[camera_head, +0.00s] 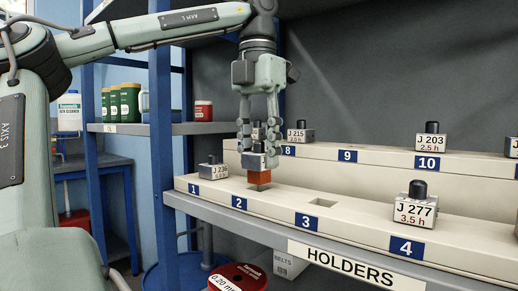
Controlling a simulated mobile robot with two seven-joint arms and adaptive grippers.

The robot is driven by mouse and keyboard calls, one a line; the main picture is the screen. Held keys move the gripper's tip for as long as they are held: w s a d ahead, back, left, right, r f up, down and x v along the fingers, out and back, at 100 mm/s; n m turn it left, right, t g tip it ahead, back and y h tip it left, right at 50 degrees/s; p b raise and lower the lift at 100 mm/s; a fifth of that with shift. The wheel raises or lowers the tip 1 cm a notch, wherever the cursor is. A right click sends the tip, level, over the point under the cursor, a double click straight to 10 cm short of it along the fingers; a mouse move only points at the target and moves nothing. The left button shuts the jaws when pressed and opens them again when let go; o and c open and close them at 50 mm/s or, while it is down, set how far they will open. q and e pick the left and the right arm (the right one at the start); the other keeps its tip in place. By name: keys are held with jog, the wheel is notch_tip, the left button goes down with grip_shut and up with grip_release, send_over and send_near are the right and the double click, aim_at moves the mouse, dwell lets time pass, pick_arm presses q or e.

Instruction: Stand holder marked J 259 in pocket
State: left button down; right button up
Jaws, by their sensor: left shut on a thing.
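My left gripper (258,140) is shut on a grey holder (257,161) above the lower step of the rack (290,199), by the number 2 plate. The fingers grip the holder's top and hide part of it; its label is too small and covered to read. An orange-brown block (266,176) shows under the holder's body. Its lower end is at or just above a dark square at place 2; I cannot tell whether it touches. The open pocket (322,202) at place 3 is empty. My right gripper is not in view.
A holder (213,171) stands at place 1, close left of the held one. Holder J 277 (415,211) stands at place 4. On the upper step are holder J 215 (301,136) near 8 and holder J 203 (430,143) near 10. Bottles (130,102) stand on a shelf at left.

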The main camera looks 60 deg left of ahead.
pick_arm(q)
jog(key=shift+f+b, duration=0.85)
jog(key=shift+f, duration=0.75)
jog(key=c, duration=0.9)
grip_release()
notch_tip(320, 180, up, 8)
jog(key=shift+f, duration=0.25)
